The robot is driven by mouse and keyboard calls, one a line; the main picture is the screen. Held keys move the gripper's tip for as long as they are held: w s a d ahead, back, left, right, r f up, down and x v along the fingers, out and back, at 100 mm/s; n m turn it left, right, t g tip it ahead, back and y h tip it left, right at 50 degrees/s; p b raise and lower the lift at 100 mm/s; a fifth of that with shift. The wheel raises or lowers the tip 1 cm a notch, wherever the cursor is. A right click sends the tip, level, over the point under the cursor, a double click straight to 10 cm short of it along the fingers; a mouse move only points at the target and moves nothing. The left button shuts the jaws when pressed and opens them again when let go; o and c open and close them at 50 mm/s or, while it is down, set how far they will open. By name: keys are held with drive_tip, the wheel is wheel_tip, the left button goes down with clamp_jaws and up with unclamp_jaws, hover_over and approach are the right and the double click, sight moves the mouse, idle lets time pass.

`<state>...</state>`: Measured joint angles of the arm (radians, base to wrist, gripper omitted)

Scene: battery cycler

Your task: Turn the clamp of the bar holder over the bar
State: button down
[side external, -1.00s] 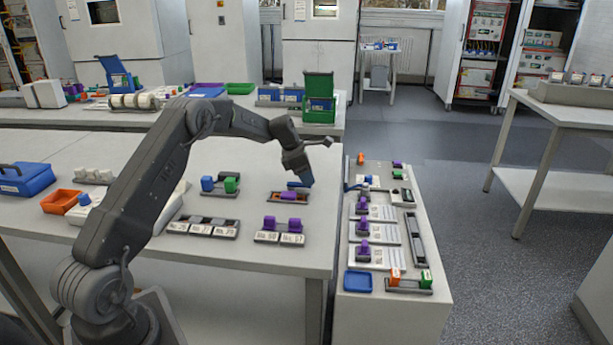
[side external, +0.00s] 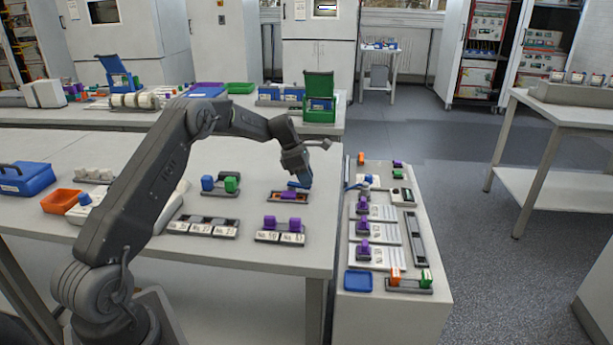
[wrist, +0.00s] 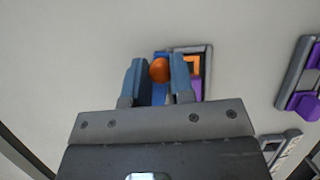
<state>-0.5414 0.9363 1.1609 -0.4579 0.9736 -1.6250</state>
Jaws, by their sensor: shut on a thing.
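The bar holder (side external: 272,199) is a small grey frame on the white table. A purple bar (side external: 289,195) lies in it, with orange showing beside it. The holder's grey rim (wrist: 209,57) also shows in the wrist view, with orange and purple inside. The blue clamp (wrist: 160,92), with a round orange knob (wrist: 159,70), is at the holder's left side in the wrist view. My gripper (wrist: 157,70) is shut on the clamp, one finger on each side of the knob. In the side view my gripper (side external: 301,184) is low over the holder's far edge. The fingers hide part of the clamp and holder.
A holder with blue and green blocks (side external: 221,185) stands to the left. A tray with purple blocks (side external: 281,232) is in front. The side bench (side external: 380,300) with more holders is at the right. Bare table surrounds the holder.

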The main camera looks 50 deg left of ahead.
drive_tip(key=m, duration=0.1)
drive_tip(key=s+m+g+h, duration=0.1)
drive_tip(key=m, duration=0.1)
drive_tip(key=shift+s+d+m, duration=0.2)
drive_tip(key=shift+d+m, duration=0.1)
drive_tip(key=s+m+g, duration=0.1)
drive_tip(key=m, duration=0.1)
drive_tip(key=s+m, duration=0.1)
drive_tip(key=m, duration=0.1)
drive_tip(key=shift+m+g+h, duration=0.3)
drive_tip(key=shift+g, duration=0.1)
drive_tip(key=m, duration=0.1)
drive_tip(key=s+m+g, duration=0.1)
drive_tip(key=m, duration=0.2)
drive_tip(key=shift+s+a+g, duration=0.25)
drive_tip(key=shift+s+g, duration=0.05)
drive_tip(key=shift+g, duration=0.1)
drive_tip(key=shift+s+a+m+g, duration=0.2)
drive_tip(key=shift+s+m+g, duration=0.05)
drive_tip(key=shift+m, duration=0.55)
drive_tip(key=shift+s+a+m+g, duration=0.15)
drive_tip(key=shift+s+m+g, duration=0.1)
drive_tip(key=shift+m, duration=0.55)
drive_tip(key=shift+a, duration=0.1)
drive_tip(key=shift+s, duration=0.1)
drive_tip(key=c, duration=1)
unclamp_jaws()
